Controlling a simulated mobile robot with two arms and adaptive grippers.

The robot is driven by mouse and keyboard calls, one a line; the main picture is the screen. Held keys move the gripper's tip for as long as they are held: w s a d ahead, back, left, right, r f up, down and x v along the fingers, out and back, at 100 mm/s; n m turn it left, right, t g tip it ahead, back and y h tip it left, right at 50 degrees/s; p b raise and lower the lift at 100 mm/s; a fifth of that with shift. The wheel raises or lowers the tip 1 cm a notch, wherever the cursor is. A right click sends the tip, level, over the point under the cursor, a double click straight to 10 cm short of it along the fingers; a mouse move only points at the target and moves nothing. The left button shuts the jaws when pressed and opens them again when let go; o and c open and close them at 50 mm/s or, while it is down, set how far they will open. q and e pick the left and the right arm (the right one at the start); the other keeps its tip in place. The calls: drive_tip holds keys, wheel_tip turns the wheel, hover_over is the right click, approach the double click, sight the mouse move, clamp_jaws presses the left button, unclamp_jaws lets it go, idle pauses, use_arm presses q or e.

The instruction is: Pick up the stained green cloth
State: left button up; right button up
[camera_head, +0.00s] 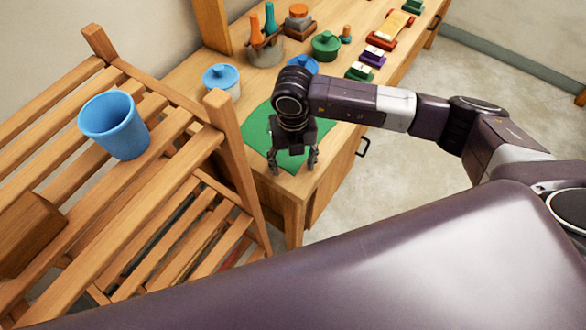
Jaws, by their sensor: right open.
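A green cloth (256,131) lies flat on the near end of the wooden counter. My right gripper (292,169) is over the cloth's front part, pointing down, with its fingers apart and nothing seen between them. The gripper and wrist hide part of the cloth, and I cannot make out any stain. I cannot tell if the fingertips touch the cloth. My left gripper is not in view.
A lidded pot with a blue top (222,80) stands behind the cloth. A green lidded pot (326,45) and toys are farther along the wooden counter (186,82). At left, a slatted wooden rack (172,180) holds a blue cup (115,124). Open floor (480,85) lies right.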

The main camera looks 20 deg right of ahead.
drive_tip(key=shift+f+b, duration=0.25)
drive_tip(key=shift+b, duration=0.05)
drive_tip(key=shift+s, duration=0.1)
drive_tip(key=c, duration=0.4)
drive_tip(key=shift+s+f, duration=0.15)
drive_tip(key=shift+s, duration=0.05)
clamp_jaws()
wheel_tip(320, 180, up, 12)
drive_tip(key=p, duration=0.7)
drive_tip(key=shift+w+r, duration=0.2)
drive_tip(key=shift+w, duration=0.05)
drive_tip(key=shift+p, duration=0.3)
